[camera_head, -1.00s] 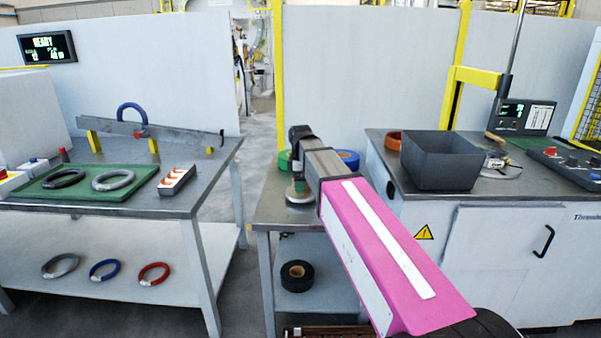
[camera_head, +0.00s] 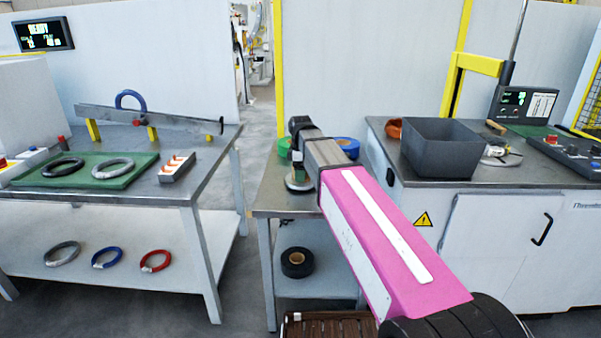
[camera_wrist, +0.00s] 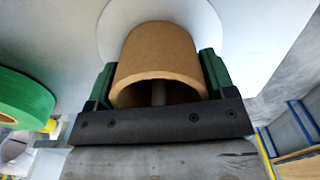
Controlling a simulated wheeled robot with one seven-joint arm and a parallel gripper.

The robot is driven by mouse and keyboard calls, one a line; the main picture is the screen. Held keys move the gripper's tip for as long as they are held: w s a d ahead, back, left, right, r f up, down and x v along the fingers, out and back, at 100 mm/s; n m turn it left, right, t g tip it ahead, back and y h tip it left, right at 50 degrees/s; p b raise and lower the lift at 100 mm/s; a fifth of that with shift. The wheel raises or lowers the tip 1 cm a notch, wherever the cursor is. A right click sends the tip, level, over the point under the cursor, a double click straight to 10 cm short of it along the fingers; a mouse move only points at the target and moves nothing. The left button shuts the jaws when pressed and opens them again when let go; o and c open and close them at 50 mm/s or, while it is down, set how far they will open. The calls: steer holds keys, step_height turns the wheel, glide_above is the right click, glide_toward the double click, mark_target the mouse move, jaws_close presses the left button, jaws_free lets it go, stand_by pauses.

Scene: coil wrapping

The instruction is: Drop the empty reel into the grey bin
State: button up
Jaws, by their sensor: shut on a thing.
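In the wrist view the empty reel's brown hollow core (camera_wrist: 160,50) sits between the two green fingers of my gripper (camera_wrist: 158,82), which is shut on it. A pale round disc shows behind the core, and a grey post shows inside its open end. In the head view my gripper (camera_head: 298,172) is low over the middle bench, mostly hidden by my own arm, and the reel cannot be made out clearly. The grey bin (camera_head: 440,160) stands open-topped on the right-hand cabinet, to the right of my gripper. Its inside floor is hidden.
A green roll (camera_head: 283,147) and a blue roll (camera_head: 347,146) lie on the middle bench near my gripper; the green roll (camera_wrist: 22,98) also shows in the wrist view. An orange item (camera_head: 394,128) is beside the bin. A black roll (camera_head: 297,262) lies on the lower shelf.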

steer(key=shift+r, duration=0.15)
steer(key=shift+r, duration=4.5)
